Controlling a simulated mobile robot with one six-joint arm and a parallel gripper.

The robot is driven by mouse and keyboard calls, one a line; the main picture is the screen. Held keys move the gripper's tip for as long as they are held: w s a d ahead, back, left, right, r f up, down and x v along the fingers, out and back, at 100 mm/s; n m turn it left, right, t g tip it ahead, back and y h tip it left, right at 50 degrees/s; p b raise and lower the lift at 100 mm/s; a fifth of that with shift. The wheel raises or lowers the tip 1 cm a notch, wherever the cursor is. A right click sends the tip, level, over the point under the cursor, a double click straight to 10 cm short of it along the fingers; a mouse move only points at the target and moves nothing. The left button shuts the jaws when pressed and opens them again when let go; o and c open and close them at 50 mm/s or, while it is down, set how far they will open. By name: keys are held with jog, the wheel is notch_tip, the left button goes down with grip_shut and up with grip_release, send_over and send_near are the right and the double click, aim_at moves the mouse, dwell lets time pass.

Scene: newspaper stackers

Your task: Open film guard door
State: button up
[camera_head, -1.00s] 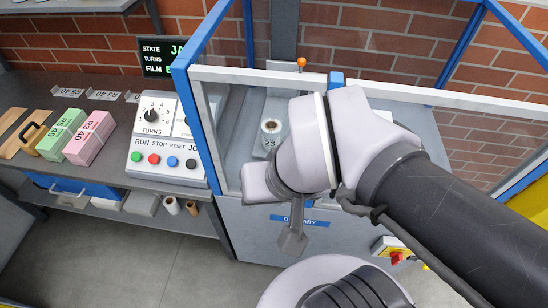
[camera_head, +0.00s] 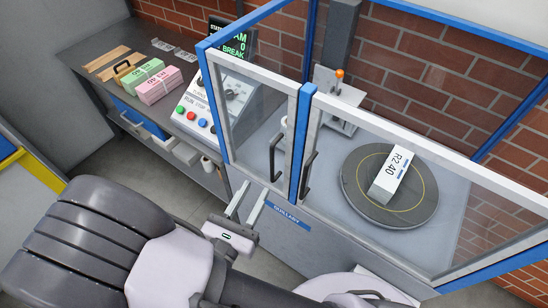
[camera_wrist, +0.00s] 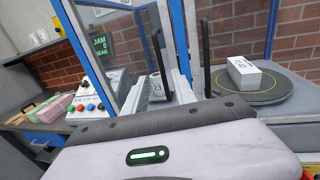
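The guard has two glazed doors that meet at a blue post (camera_head: 302,140), and both look shut. The left door (camera_head: 218,105) has a white frame and a black upright handle (camera_head: 274,156). The right door (camera_head: 420,140) has its own black handle (camera_head: 307,176). Both handles also show in the wrist view, the left one (camera_wrist: 159,52) and the right one (camera_wrist: 204,58). A film roll labelled 23 (camera_wrist: 157,86) stands behind the left door. My gripper (camera_head: 254,188) is open and empty, its two fingers apart, in front of and below the left handle, not touching it.
A turntable (camera_head: 355,190) carries a white R2 40 bundle (camera_head: 396,174) behind the right door. Left of the guard stand a control panel (camera_head: 205,108) and a bench (camera_head: 100,90) with green and pink bundles. The display (camera_head: 232,40) reads JAM and BREAK.

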aim_at(271, 163)
jog(key=b+x, duration=0.1)
jog(key=x, duration=0.9)
jog(key=shift+w+d, duration=0.15)
jog(key=shift+w, duration=0.05)
grip_shut()
dwell(0.8)
